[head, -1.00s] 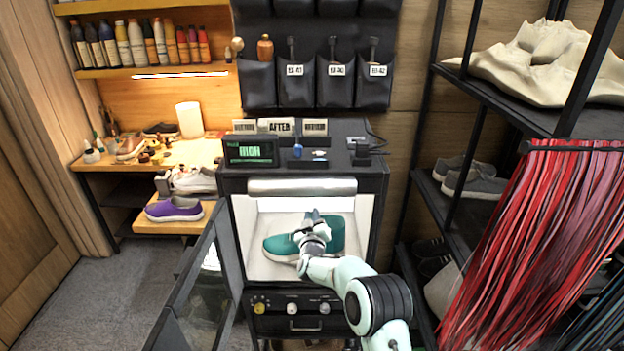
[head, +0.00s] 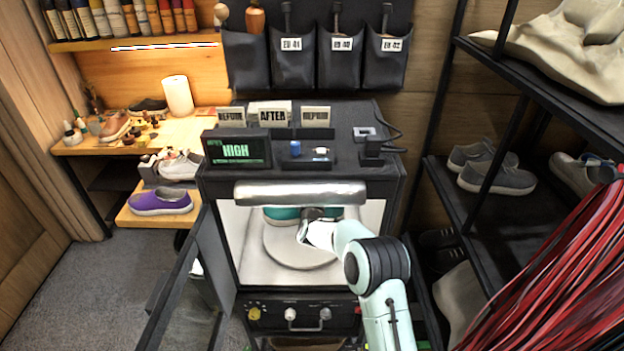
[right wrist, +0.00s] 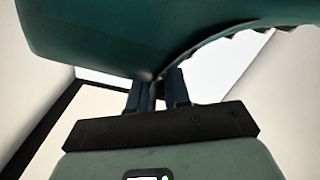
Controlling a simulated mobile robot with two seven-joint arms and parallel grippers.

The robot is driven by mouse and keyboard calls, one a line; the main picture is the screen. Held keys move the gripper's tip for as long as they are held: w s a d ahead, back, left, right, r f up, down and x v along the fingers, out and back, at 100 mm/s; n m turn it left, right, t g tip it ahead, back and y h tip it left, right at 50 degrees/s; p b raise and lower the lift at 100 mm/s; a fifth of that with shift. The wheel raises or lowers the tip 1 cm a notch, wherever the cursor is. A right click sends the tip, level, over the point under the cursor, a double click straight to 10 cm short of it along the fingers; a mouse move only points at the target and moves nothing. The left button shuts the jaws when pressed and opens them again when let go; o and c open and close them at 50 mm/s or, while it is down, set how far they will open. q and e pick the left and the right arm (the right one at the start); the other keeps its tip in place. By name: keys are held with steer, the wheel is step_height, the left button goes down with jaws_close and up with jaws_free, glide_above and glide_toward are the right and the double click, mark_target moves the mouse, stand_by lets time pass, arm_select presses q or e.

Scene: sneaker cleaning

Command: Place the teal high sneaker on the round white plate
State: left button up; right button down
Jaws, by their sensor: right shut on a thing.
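The teal high sneaker (head: 282,214) is inside the lit box, held by my right gripper (head: 312,214). The box's top edge and my gripper hide much of the shoe. The right wrist view shows the sneaker's teal underside and side (right wrist: 140,40) close above the fingers, which are shut on it (right wrist: 158,82). The round white plate (head: 290,252) lies on the box floor, bare in front and below the shoe. The sneaker looks raised above the plate, though the exact gap cannot be told. My left gripper is not in view.
The box's front frame and silver top bar (head: 300,193) border the opening. Its dark door (head: 180,285) hangs open at the left. A purple shoe (head: 160,201) sits on a wooden shelf at the left. A black rack (head: 470,220) with grey shoes stands at the right.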

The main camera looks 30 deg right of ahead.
step_height(320, 180, down, 4)
steer(key=shift+s+r+b, duration=0.15)
steer(key=shift+r+b, duration=0.1)
steer(key=shift+b, duration=0.1)
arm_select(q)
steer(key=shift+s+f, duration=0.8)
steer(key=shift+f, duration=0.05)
arm_select(e)
steer(key=shift+f, duration=1.35)
arm_select(q)
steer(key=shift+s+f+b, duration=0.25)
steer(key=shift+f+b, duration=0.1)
steer(key=shift+b, duration=0.15)
arm_select(e)
steer(key=shift+f, duration=0.55)
steer(key=c, duration=1)
jaws_free()
steer(key=shift+f, duration=0.1)
